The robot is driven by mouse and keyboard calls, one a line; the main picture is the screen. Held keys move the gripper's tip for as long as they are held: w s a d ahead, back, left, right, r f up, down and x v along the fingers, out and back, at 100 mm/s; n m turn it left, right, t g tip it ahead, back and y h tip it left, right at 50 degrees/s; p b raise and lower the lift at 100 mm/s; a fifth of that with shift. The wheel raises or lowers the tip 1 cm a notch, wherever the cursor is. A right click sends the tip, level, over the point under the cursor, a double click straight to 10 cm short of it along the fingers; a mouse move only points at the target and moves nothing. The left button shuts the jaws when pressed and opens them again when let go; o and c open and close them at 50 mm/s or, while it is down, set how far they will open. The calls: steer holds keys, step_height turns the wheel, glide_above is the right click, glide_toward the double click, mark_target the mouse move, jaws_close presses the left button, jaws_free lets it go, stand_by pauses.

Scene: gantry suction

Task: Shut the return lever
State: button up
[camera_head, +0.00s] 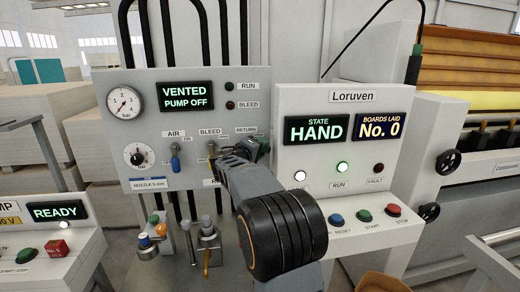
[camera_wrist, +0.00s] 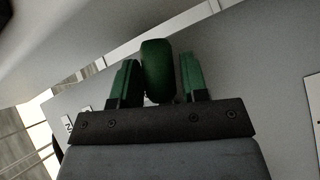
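The RETURN label sits on the grey valve panel (camera_head: 190,105) in the head view, to the right of AIR and BLEED. My gripper (camera_head: 248,152) is at the panel just below that label and hides most of the return lever. In the wrist view a rounded dark green handle (camera_wrist: 157,72), which looks like the return lever's grip, stands between the two green-padded fingers of my gripper (camera_wrist: 158,85). A narrow gap shows on the handle's right side; the left finger is very close to it, and contact cannot be told. The fingers look open around the handle.
The blue-handled AIR lever (camera_head: 175,162) and orange BLEED lever (camera_head: 211,150) are close on the left. A display (camera_head: 185,95) reads VENTED, PUMP OFF. The Loruven console (camera_head: 345,150) reads HAND. Small valves (camera_head: 208,238) stand below the panel.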

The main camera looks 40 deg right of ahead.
jaws_close()
